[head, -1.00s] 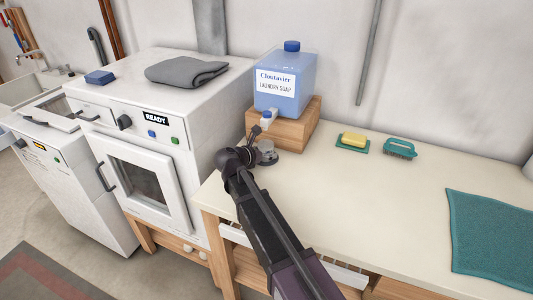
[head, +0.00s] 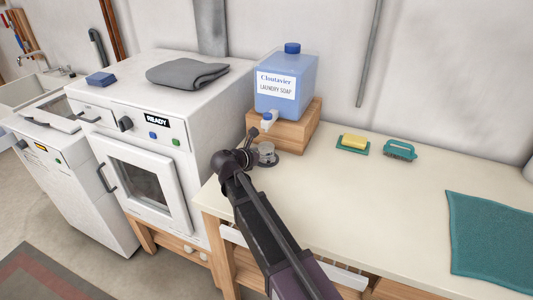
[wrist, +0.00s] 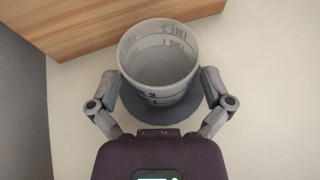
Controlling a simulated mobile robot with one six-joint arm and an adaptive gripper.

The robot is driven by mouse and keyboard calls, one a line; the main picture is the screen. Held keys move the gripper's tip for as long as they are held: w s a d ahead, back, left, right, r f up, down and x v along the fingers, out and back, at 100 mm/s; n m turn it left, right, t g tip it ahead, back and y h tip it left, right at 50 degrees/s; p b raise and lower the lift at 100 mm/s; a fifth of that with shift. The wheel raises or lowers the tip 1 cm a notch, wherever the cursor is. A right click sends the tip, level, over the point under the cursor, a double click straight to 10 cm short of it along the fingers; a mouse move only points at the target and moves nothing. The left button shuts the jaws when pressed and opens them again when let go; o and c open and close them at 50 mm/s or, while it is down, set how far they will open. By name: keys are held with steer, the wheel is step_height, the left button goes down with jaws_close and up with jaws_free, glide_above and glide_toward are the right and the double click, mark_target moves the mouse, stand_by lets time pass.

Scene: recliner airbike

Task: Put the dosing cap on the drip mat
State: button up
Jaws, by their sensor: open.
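The dosing cap (wrist: 160,62) is a clear, marked cup standing upright on a round grey disc (wrist: 190,105), which looks like the drip mat. In the head view the cap (head: 266,149) is on the worktop just in front of the wooden block, near the soap tap. My gripper (wrist: 160,80) is open, with one finger on each side of the cap and visible gaps between. In the head view my gripper (head: 254,146) is partly hidden by its own wrist. I see no liquid clearly inside the cap.
A washer (head: 150,130) is on the left. The middle worktop is clear.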

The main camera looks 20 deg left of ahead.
steer(key=p+v, duration=0.3)
steer(key=v, duration=0.7)
steer(key=shift+s+r+p, duration=0.1)
steer(key=shift+s+p, duration=0.15)
steer(key=shift+p, duration=0.1)
